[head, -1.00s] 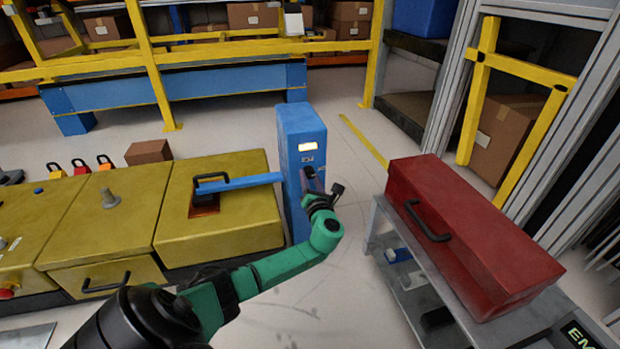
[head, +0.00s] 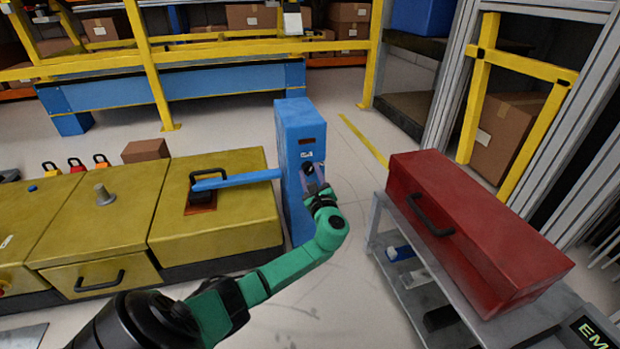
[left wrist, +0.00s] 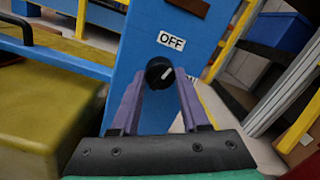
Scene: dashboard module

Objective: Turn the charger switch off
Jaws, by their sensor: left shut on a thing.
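The blue charger (head: 290,135) stands upright beyond my left arm. Its window (head: 307,141) is dark. A black rotary switch knob (left wrist: 158,70) with a pale pointer mark sits on its front, below a white OFF label (left wrist: 171,41). In the left wrist view the pointer slants up to the right. My left gripper (head: 314,178) is at the charger's front, with its two purple fingers closed on either side of the knob. The fingers partly hide the knob in the head view. My right gripper is not in view.
A blue bar (head: 236,180) runs from the charger to the yellow cabinet (head: 240,230) on the left. A red toolbox (head: 480,230) lies on a grey cart (head: 378,235) to the right. Bare floor lies between charger and cart.

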